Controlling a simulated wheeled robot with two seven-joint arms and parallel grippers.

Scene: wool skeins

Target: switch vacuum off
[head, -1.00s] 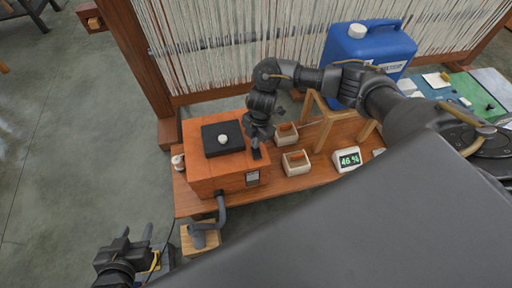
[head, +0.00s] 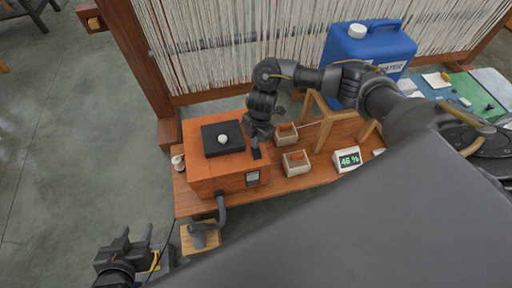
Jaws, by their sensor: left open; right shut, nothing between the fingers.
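An orange-brown wooden box (head: 203,180) stands on the low wooden bench, with a black square pad (head: 222,139) and a white knob (head: 223,139) on top. A small dark piece (head: 256,154), perhaps a switch, sits at the top right edge of the box. My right gripper (head: 258,140) points down just above this piece, shut and empty; I cannot tell whether it touches. A grey pipe (head: 221,208) bends from the box front to a wooden block. My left gripper (head: 126,244) is open and empty at the lower left, away from the box.
Two small pale boxes with orange-brown tops, a near one (head: 296,163) and a far one (head: 286,134), and a display reading 46 % (head: 348,159) stand right of the box. A loom (head: 205,45) rises behind.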

